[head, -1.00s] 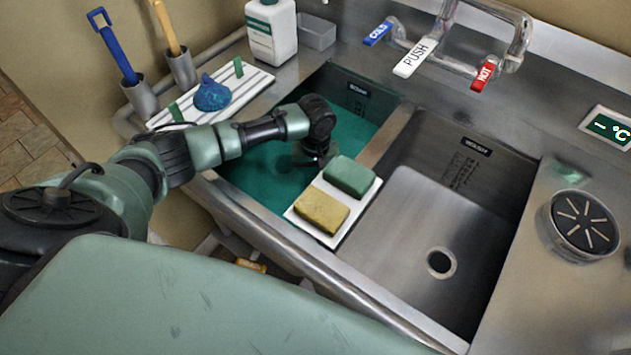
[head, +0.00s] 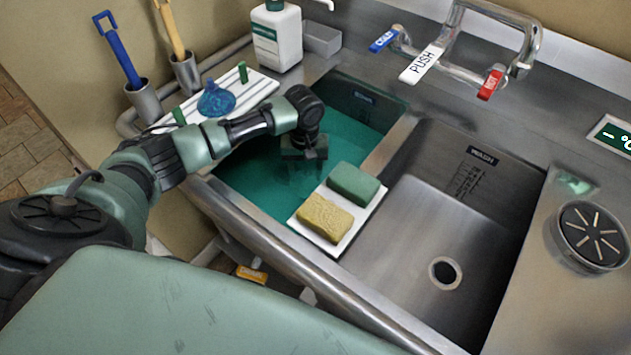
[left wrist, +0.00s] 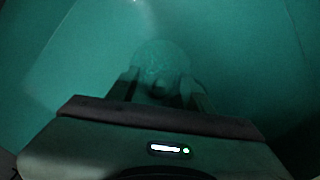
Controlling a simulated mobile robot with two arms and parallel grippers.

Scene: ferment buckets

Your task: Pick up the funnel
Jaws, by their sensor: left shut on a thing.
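In the left wrist view a dim round thing with a short stub, which looks like the funnel (left wrist: 160,57), lies between the fingers of my left gripper (left wrist: 158,86). The gripper is shut on its stub, under murky green water. In the head view my left gripper (head: 300,172) reaches down into the green-filled left basin (head: 258,172). Its fingers and the funnel are blurred by the water there, so the funnel's outline is hard to make out. My right gripper is in neither view.
A white tray (head: 349,237) with a green sponge (head: 354,184) and a yellow sponge (head: 325,217) sits on the basin's front right side. The right basin (head: 430,225) is empty. A white rack (head: 257,90) with a blue lump (head: 216,99) and a white bottle (head: 277,38) stand behind.

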